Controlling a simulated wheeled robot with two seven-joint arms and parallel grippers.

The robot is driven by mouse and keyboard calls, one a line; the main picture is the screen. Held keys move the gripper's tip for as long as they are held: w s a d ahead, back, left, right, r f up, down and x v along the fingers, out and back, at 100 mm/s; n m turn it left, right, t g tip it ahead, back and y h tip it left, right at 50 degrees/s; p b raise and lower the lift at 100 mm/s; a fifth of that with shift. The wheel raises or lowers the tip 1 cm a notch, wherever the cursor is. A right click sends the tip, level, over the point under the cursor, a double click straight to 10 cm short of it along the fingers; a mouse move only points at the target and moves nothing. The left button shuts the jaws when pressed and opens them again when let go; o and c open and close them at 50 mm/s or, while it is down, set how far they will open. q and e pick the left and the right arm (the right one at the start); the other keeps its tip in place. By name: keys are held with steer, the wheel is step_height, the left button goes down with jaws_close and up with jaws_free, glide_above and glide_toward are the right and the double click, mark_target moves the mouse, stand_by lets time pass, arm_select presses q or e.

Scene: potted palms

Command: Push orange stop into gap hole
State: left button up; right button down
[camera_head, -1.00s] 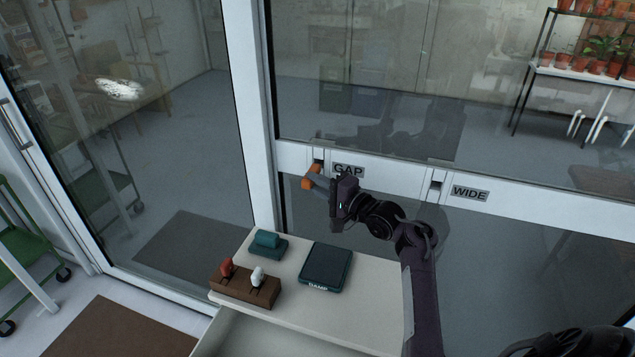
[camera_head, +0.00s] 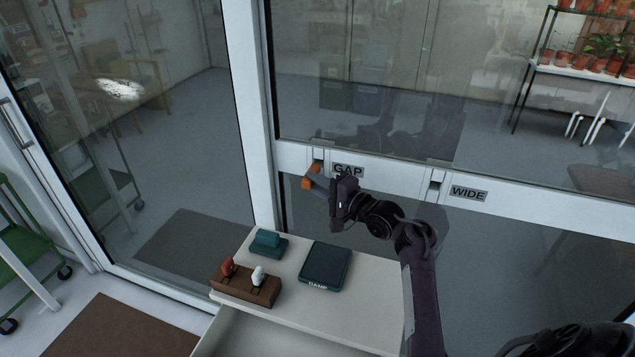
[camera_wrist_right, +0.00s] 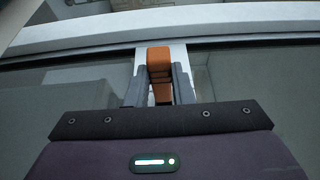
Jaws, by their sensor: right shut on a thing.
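My right gripper (camera_head: 322,184) is shut on the orange stop (camera_head: 309,177), just in front of the white rail below the GAP hole (camera_head: 318,155). The right wrist view also shows the orange stop (camera_wrist_right: 158,60) upright between the two grey fingers (camera_wrist_right: 158,88), its top reaching the white rail. Whether any part of the stop is in the hole cannot be told. The GAP label (camera_head: 348,170) is right of the hole, partly behind my gripper. My left gripper is not in view.
The WIDE hole (camera_head: 437,180) and its label (camera_head: 468,193) are farther right on the rail. Below, a pale cabinet top (camera_head: 365,310) carries a brown rack (camera_head: 243,287) with a red and a white stop, a teal block (camera_head: 268,243) and a dark DAMP pad (camera_head: 326,264). Glass panes surround the rail.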

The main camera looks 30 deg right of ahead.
mark_target(320, 169)
stand_by(0.6)
steer(key=shift+p, duration=0.45)
steer(key=shift+w+d+b, duration=1.3)
steer(key=shift+w+d, duration=0.55)
steer(key=shift+d, duration=0.2)
stand_by(0.3)
steer(key=c, duration=1.2)
jaws_free()
